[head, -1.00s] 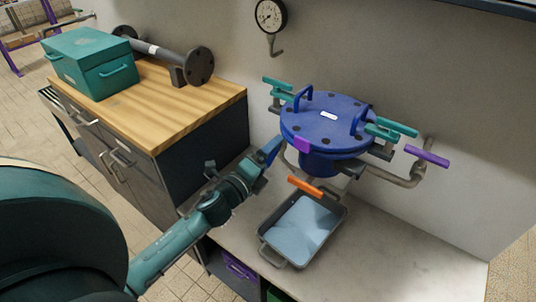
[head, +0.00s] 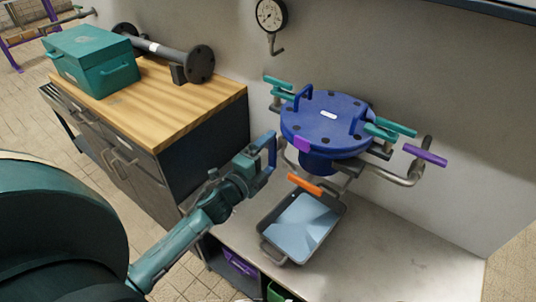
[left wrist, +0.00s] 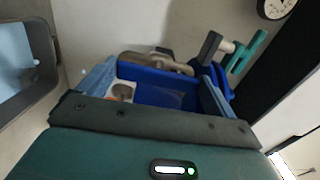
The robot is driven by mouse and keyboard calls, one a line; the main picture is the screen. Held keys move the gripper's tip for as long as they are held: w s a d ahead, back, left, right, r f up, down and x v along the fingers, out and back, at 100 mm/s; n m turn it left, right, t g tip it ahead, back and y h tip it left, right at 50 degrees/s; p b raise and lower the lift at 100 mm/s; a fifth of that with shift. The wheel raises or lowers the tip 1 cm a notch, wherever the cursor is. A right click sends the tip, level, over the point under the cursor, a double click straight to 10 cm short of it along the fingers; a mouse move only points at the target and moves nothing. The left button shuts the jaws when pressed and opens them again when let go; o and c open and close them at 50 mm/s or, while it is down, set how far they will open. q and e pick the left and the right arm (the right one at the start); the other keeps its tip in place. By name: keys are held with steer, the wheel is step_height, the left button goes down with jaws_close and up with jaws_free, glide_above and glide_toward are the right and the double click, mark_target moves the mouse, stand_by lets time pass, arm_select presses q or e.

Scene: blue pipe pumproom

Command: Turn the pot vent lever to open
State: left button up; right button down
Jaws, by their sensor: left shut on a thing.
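The pot (head: 326,128) is a blue round vessel with a bolted lid at the back wall. My left gripper (head: 270,148), with blue fingers, is at the pot's left front side, below the lid rim. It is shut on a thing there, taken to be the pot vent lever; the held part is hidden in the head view. In the left wrist view the two fingers (left wrist: 155,88) stand apart, with blue surfaces and a small pale patch between them. What exactly is clasped is unclear. My right gripper is not in view.
An orange handle (head: 305,185) sticks out above a grey tray (head: 270,253). Teal handles (head: 396,128) and a purple handle (head: 426,155) stand right of the lid. A gauge (head: 271,16) hangs on the wall. A teal box (head: 92,58) stands on the wooden counter (head: 180,115).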

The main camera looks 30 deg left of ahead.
arm_select(q)
steer(key=o, duration=0.7)
steer(key=s, duration=0.4)
steer(key=s+a+b, duration=0.1)
steer(key=s, duration=0.8)
steer(key=shift+a+b, duration=0.35)
steer(key=shift+b, duration=0.05)
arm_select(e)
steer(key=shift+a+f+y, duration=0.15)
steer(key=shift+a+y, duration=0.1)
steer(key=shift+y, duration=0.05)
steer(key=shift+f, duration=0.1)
